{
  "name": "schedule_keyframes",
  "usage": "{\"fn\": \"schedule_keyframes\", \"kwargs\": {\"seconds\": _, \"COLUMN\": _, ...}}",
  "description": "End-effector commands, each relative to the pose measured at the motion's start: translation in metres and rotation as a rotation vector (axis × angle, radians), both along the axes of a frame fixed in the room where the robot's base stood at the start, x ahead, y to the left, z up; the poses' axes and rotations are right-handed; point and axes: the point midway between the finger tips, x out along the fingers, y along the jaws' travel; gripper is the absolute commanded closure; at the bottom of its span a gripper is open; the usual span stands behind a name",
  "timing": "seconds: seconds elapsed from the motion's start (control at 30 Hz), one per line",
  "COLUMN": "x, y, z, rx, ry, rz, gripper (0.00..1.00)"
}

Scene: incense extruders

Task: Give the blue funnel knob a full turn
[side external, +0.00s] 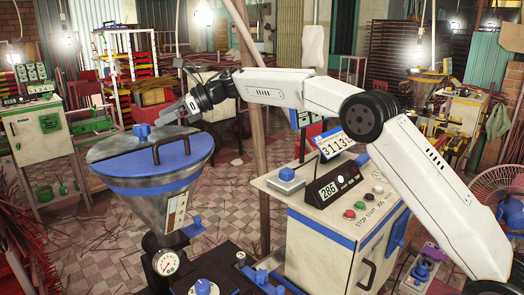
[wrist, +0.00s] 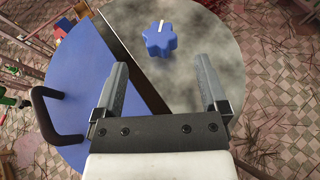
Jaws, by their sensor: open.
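The blue funnel knob (side external: 141,131) is star-shaped and sits on the lid of the blue-rimmed metal funnel (side external: 160,186). In the wrist view the knob (wrist: 160,42) carries a white mark on top, pointing roughly up the picture. My gripper (side external: 168,117) is above the lid, to the right of the knob in the side view. In the wrist view my gripper (wrist: 162,67) is open and empty, with the knob just beyond the fingertips, roughly centred between them. The fingers appear apart from the knob.
A black arched handle (wrist: 58,118) stands on the blue half of the lid, left of my gripper in the wrist view. A dark bar (wrist: 133,62) crosses the lid. A control cabinet (side external: 322,228) with displays and buttons stands right of the funnel. A pressure gauge (side external: 166,263) is below.

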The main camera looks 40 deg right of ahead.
Motion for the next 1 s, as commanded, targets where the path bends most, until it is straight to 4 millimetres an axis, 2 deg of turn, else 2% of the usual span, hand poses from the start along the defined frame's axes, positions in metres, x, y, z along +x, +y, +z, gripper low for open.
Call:
{"fn": "schedule_keyframes", "kwargs": {"seconds": 0.3, "x": 0.017, "y": 0.029, "z": -0.015, "rx": -0.001, "ry": 0.000, "rz": 0.003, "gripper": 0.07}}
{"fn": "schedule_keyframes", "kwargs": {"seconds": 0.5, "x": 0.024, "y": 0.039, "z": -0.019, "rx": -0.001, "ry": -0.002, "rz": 0.001, "gripper": 0.07}}
{"fn": "schedule_keyframes", "kwargs": {"seconds": 1.0, "x": 0.029, "y": 0.047, "z": -0.023, "rx": 0.000, "ry": -0.001, "rz": 0.000, "gripper": 0.07}}
